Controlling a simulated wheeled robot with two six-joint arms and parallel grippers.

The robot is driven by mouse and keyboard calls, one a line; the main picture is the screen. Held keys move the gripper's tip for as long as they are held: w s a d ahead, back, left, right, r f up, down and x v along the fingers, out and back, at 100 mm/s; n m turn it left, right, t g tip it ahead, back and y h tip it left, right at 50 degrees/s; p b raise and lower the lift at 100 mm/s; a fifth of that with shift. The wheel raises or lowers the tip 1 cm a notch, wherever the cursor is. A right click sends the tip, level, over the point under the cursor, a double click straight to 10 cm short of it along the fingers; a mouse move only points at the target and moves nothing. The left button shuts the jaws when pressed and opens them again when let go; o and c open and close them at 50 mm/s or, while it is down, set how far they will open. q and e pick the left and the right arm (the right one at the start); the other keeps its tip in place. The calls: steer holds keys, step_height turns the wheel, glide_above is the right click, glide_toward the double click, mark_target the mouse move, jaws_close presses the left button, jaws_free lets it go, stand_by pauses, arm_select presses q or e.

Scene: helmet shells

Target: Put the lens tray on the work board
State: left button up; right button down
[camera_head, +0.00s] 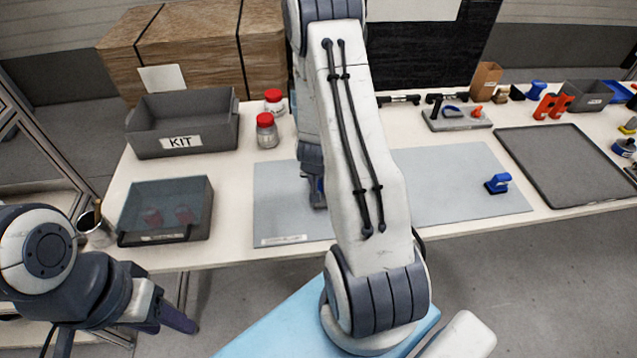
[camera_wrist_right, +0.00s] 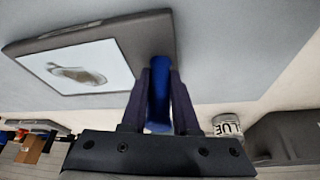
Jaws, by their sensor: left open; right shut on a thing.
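The lens tray (camera_wrist_right: 146,42) shows in the right wrist view as a dark grey tray with a white panel, a clear lens-like piece on it and a blue handle. My right gripper (camera_wrist_right: 158,98) is shut on the blue handle. The tray is over the light grey-blue work board (camera_head: 445,185); I cannot tell whether it touches it. My left gripper (camera_head: 172,318) is open and empty, off the table's front edge at lower left.
A blue-handled piece (camera_head: 498,183) stands on the board's right part. Small tools line the back.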

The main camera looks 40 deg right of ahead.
steer(key=c, duration=0.7)
jaws_free()
steer(key=shift+f, duration=0.1)
steer(key=shift+o, duration=0.2)
